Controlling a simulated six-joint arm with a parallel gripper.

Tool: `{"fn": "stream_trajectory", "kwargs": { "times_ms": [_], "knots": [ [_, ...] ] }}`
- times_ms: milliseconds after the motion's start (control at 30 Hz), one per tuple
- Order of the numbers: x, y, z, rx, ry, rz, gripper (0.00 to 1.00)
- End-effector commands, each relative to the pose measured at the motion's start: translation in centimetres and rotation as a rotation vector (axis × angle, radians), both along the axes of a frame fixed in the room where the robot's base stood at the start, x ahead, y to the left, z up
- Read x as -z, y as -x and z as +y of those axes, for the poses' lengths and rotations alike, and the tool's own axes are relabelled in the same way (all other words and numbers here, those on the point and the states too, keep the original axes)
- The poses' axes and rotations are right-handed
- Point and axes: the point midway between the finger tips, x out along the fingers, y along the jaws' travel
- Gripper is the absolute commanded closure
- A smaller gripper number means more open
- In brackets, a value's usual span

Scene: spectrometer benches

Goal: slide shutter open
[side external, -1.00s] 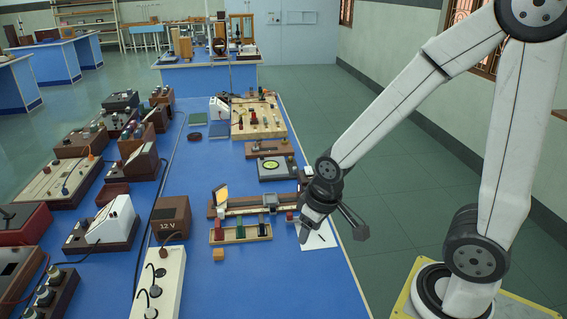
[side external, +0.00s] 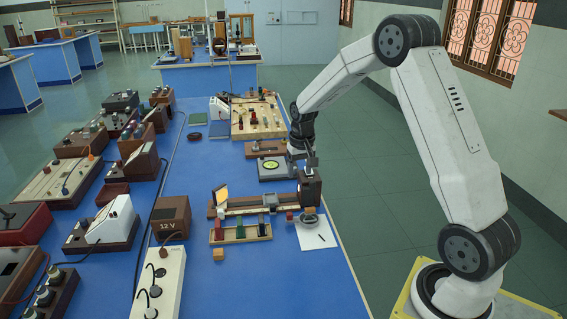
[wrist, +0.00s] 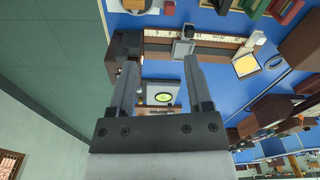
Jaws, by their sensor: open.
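My gripper (side external: 312,160) is just above and behind the dark brown lamp-like box (side external: 311,187) at the right end of the optical bench (side external: 244,211). In the wrist view my gripper's fingers (wrist: 160,62) are apart with nothing held between them. The brown box also shows there (wrist: 126,60), close to the left finger and partly hidden by it. The bench runs right from it, with a grey carriage (wrist: 183,48) and a pale tilted screen (wrist: 246,66). I cannot make out the shutter or its position. Contact between finger and box cannot be told.
A tray of coloured blocks (side external: 240,236) lies in front of the bench, with a wooden cube (side external: 218,254) nearby. White paper (side external: 326,239) lies at the right edge. A yellow-dial instrument (side external: 271,168) stands behind the bench. Several boxes and meters crowd the left side.

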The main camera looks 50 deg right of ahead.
Motion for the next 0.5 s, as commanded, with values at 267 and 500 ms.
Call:
{"fn": "stream_trajectory", "kwargs": {
  "times_ms": [267, 500],
  "knots": [
    [1.6, -1.2, -7.3, 0.161, -0.023, 0.041, 0.35],
    [2.1, -1.2, -9.7, 0.213, -0.031, 0.054, 0.35]
  ]
}}
